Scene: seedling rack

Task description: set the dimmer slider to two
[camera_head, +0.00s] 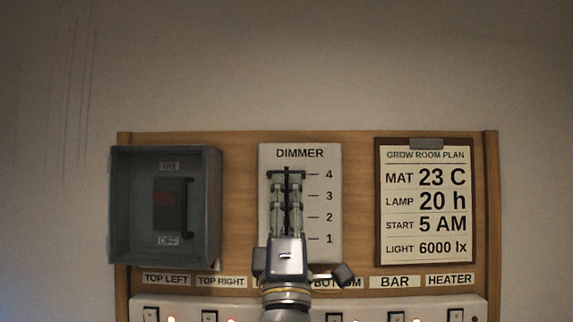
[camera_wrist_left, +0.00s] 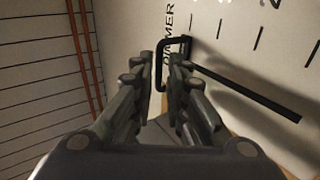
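The white dimmer panel (camera_head: 328,253) is on the wooden board, with marks 1 at the bottom to 4 at the top. Its black slider handle (camera_wrist_left: 159,68) is a loop at the end of the dark slot (camera_wrist_left: 250,96) nearest the DIMMER lettering, about level with 4. My left gripper (camera_head: 287,176) covers the slot in the head view. In the left wrist view, the left gripper (camera_wrist_left: 164,65) is open, its fingertips on either side of the handle. I cannot tell whether they touch it. My right gripper is not in view.
A grey switch box (camera_head: 212,205) with a clear cover is left of the dimmer. A grow room plan (camera_head: 427,205) hangs to the right. A labelled power strip (camera_head: 375,303) with switches runs below. The wall above the board is bare.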

